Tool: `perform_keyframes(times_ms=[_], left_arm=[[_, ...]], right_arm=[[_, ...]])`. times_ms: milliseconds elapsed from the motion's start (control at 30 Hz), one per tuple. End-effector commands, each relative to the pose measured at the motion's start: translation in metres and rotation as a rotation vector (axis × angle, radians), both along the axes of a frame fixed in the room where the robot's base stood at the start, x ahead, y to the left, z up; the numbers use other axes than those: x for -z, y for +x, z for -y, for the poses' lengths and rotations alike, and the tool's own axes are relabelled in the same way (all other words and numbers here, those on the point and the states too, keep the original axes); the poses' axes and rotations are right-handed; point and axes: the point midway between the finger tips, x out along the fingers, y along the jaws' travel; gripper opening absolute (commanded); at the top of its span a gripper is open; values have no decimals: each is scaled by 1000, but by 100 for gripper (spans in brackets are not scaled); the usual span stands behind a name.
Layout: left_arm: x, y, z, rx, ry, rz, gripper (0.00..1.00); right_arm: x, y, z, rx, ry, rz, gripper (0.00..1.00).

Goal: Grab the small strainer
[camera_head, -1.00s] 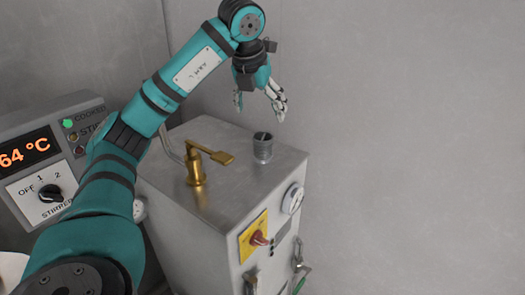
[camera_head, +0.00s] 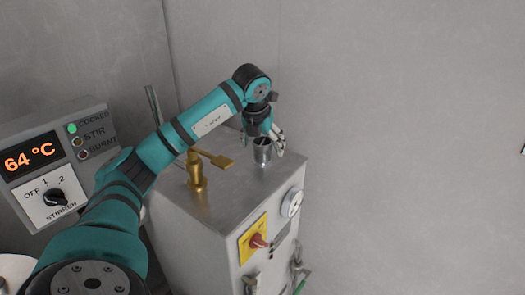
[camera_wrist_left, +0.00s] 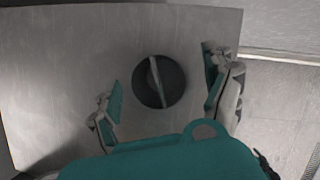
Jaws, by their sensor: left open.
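The small strainer (camera_head: 263,155) is a grey metal cup standing upright on top of the metal cabinet, near its back right. In the left wrist view it shows from above as a dark round opening (camera_wrist_left: 160,82) with a bar across it. My left gripper (camera_head: 265,146) is open and points down over the strainer. In the left wrist view its fingers (camera_wrist_left: 163,92) stand apart on either side of the strainer, with gaps to it. The far finger is partly hidden in the head view. My right gripper is not in view.
The metal cabinet (camera_head: 225,205) carries a brass lever fitting (camera_head: 197,172) left of the strainer. A yellow plate with a red knob (camera_head: 255,240) and a round gauge (camera_head: 292,202) are on its sides. A control box showing 64 °C (camera_head: 30,157) stands at the left. Walls rise behind.

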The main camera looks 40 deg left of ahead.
Motion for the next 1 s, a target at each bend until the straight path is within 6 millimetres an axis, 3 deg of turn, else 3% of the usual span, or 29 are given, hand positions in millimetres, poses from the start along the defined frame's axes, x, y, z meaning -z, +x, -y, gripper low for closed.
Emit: perform_keyframes(times_ms=[67, 233, 500, 1000], left_arm=[[6, 6, -4, -2, -1, -6, 84], [27, 13, -7, 0, -1, -3, 84], [31, 15, -7, 0, 0, -1, 84], [31, 15, -7, 0, 0, -1, 21]], right_arm=[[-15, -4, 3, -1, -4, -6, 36], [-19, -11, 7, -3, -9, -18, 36], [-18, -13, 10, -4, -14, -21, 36], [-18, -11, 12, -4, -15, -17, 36]])
